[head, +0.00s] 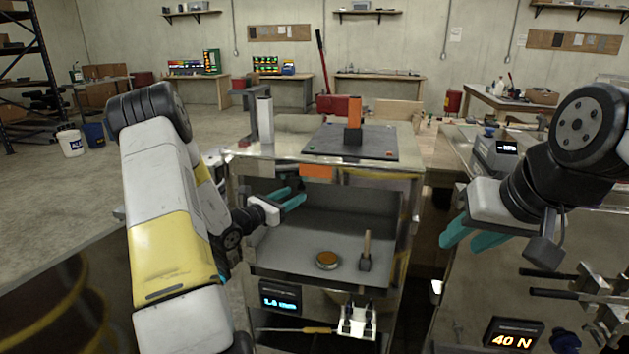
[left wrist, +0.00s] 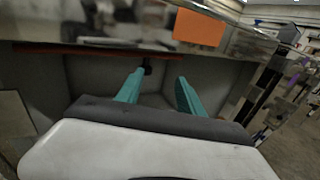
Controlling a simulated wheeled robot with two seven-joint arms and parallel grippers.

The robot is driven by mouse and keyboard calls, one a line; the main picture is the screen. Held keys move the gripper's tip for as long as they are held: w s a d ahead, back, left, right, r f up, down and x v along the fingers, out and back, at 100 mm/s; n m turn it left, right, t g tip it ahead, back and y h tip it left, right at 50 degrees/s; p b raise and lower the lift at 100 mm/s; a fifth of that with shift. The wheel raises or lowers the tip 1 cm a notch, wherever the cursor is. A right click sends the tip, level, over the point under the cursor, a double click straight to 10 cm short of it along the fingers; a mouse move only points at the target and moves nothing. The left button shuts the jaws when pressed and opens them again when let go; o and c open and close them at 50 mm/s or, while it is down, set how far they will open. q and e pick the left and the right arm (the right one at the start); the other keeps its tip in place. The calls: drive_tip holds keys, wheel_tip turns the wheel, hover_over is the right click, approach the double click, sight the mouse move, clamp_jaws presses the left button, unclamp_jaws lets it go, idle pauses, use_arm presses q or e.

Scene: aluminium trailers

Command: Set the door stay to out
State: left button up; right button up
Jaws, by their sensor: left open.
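My left gripper (head: 292,198) is open and empty at the upper left of the open compartment of a metal cabinet (head: 330,213). In the left wrist view its teal fingers (left wrist: 158,92) point into the compartment, below its top edge. A small dark piece (left wrist: 148,66) shows beyond the fingertips, near the left finger; I cannot tell whether it is the door stay. It is apart from the fingers as far as I can see. I cannot make out the door stay for certain in the head view. My right gripper (head: 466,232) hangs at the right, away from the cabinet; its finger gap is unclear.
An orange tag (head: 317,171) hangs at the compartment's top edge, also in the left wrist view (left wrist: 199,28). A round tin (head: 328,260) and a wooden-handled tool (head: 366,252) stand inside. A dark plate (head: 350,142) lies on top. A 40 N display (head: 512,334) is lower right.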

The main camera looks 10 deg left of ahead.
sight(299, 189)
use_arm(q)
drive_tip(key=shift+n+t+y, duration=0.3)
drive_tip(key=shift+n+y, duration=0.2)
drive_tip(key=shift+n, duration=0.2)
drive_tip(key=w, duration=0.2)
drive_tip(key=w+d+f, duration=0.1)
drive_tip(key=w, duration=0.5)
drive_tip(key=shift+w+d+f, duration=0.15)
drive_tip(key=shift+w+f, duration=0.05)
drive_tip(key=shift+w, duration=0.05)
clamp_jaws()
idle(0.5)
